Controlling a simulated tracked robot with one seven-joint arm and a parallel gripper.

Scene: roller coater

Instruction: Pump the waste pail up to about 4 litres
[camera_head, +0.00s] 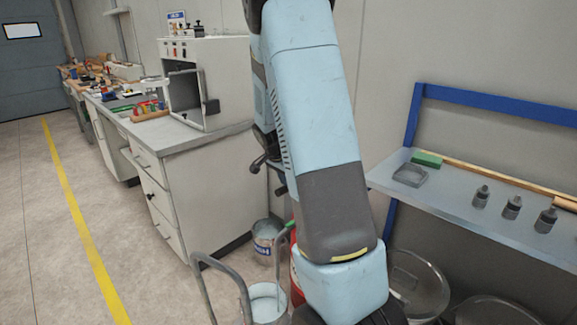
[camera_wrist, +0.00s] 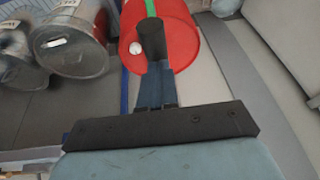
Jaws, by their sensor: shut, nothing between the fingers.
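An open pail (camera_head: 268,308) with pale content stands low at the front of the head view; its level cannot be read. A curved grey tube (camera_head: 282,250) comes down at its right side. A red drum (camera_head: 296,268) is mostly hidden behind my arm; its top, with a white cap, shows in the wrist view (camera_wrist: 187,35). A thin green part (camera_wrist: 150,8) rises beyond my fingertips; I cannot tell whether they touch it. My gripper (camera_wrist: 152,38) is shut and empty, over the red drum. The head view hides the gripper.
A second, labelled pail (camera_head: 265,240) stands by the white cabinet. Another bent grey tube (camera_head: 225,270) stands left of the open pail. Grey lidded drums (camera_head: 420,283) sit under the steel shelf (camera_head: 460,195) with its small bottles. The floor at left is clear.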

